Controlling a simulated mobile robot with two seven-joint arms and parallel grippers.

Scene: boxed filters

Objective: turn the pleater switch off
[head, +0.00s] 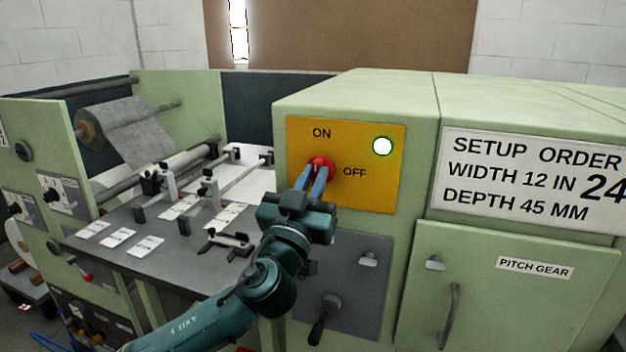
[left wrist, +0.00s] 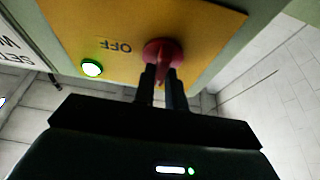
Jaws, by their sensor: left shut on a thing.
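The pleater switch is a red rotary knob (head: 321,163) on a yellow panel (head: 375,189) on the green machine. ON is printed above the knob and OFF to its right. My left gripper (head: 318,178) is shut on the knob, its two fingers on either side of the grip. The knob (left wrist: 162,52) also shows in the left wrist view, between the finger tips (left wrist: 162,72). Which way the knob points is hard to tell behind the fingers. The round lamp (head: 382,146) on the panel is lit white-green. My right gripper is not in view.
A grey plate with a black-handled lever (head: 321,322) is below the panel. A PITCH GEAR door (head: 520,290) with a handle is to the right. A flat table (head: 120,218) with cards, rods and clamps is to the left.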

